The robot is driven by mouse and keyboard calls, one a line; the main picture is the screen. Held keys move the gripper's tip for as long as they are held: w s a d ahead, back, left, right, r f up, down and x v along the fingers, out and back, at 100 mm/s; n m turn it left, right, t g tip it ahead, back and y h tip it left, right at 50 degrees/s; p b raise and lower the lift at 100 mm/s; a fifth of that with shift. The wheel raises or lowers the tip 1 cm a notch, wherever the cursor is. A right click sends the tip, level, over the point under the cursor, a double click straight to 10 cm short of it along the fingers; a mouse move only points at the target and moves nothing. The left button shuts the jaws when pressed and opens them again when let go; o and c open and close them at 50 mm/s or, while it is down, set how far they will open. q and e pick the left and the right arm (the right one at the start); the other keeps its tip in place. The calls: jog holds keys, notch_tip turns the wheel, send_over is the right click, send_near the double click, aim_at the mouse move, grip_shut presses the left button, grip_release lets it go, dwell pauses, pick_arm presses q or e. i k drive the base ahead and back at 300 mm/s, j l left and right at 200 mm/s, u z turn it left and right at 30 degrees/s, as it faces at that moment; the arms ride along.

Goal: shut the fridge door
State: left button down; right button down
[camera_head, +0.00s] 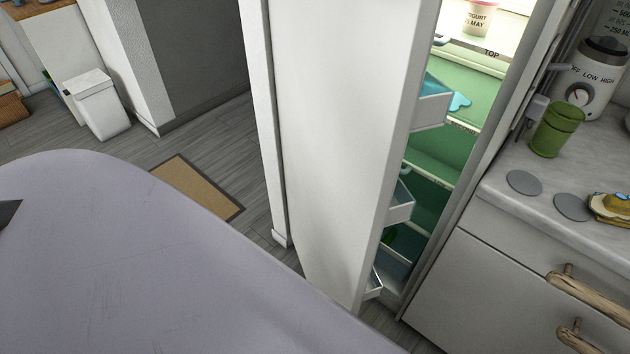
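The white fridge door (340,130) stands open, its outer face toward me and its free edge swung out from the cabinet. Door bins (432,105) show on its inner side. Through the gap I see the lit green interior (445,150) of the fridge, with a yogurt tub (479,17) on the top shelf and a blue spill on a shelf below. No handle shows on the visible door face. Neither of my grippers can be made out in this view.
A large pale lilac surface (130,250) fills the lower left; I cannot tell what it is. At right, a counter (520,215) bears a green canister (557,130) and a blender base (592,80); driftwood handles (590,300) jut from its drawers. A mat (198,186) lies on the floor.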

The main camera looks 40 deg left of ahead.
aim_at(353, 83)
jog(key=j+z, duration=0.1)
jog(key=j, duration=1.05)
jog(key=j+z, duration=0.15)
jog(key=j, duration=1.05)
jog(key=j+z, duration=0.3)
jog(key=j, duration=0.2)
jog(key=k+j+z, duration=0.15)
jog(key=j+z, duration=0.15)
jog(key=j, duration=0.2)
